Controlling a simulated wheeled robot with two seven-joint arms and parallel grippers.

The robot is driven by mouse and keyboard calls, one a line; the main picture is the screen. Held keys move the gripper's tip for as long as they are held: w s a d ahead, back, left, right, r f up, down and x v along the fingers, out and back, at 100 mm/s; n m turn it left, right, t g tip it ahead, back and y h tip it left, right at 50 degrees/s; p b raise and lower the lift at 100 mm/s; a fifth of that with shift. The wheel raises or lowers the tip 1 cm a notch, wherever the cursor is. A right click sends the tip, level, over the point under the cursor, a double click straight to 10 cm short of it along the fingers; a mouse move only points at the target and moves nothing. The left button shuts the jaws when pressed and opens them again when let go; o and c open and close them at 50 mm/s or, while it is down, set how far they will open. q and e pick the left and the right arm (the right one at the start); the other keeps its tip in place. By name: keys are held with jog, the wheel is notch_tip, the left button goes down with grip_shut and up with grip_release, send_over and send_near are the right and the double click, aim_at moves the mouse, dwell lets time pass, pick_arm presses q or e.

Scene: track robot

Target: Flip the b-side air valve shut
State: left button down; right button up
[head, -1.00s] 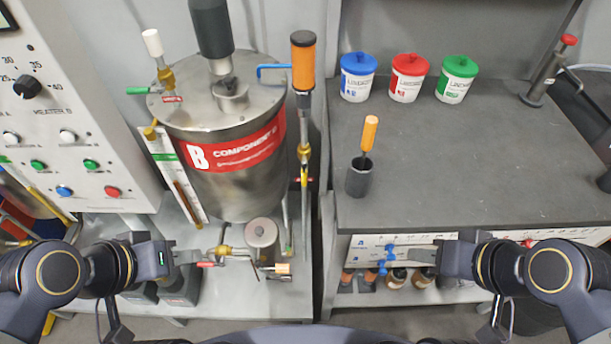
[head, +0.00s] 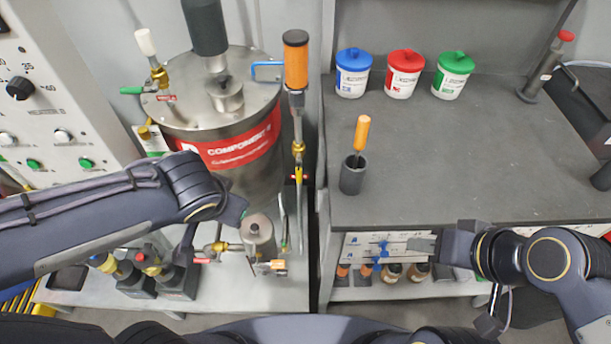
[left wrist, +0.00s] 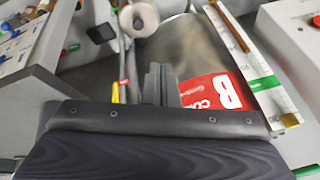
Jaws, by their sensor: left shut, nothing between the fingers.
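The B-side tank (head: 230,150) is a steel drum with a red B label; the label also shows in the left wrist view (left wrist: 215,92). Its lid carries a green lever (head: 131,90) by a brass fitting and a blue bent handle (head: 267,66). A yellow lever (head: 299,178) hangs on the upright pipe to its right. A red-tipped lever (head: 202,261) sits low in front. Which is the air valve I cannot tell. My left gripper (left wrist: 161,78) is shut and empty before the tank; my forearm mostly hides it in the head view. My right gripper (head: 415,244) is beside the bench front, its opening unclear.
A grey bench (head: 450,180) on the right holds blue, red and green lidded tubs and a dark cup (head: 353,176) with an orange-handled tool. A control panel (head: 60,110) stands left.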

aim_at(299, 172)
pick_arm(q)
jog(key=w+d+f+m+t, duration=0.1)
jog(key=w+d+m, duration=0.1)
jog(key=d, duration=0.6)
jog(key=w+d+f+m+t+h, duration=0.1)
jog(key=w+d+m, duration=0.1)
jog(key=d, duration=0.6)
jog(key=shift+d+m+t+p, duration=0.3)
jog(key=shift+d+m+p, duration=0.1)
jog(key=shift+m, duration=0.5)
pick_arm(e)
jog(key=shift+w+d+r, duration=0.35)
jog(key=shift+d+r, duration=0.1)
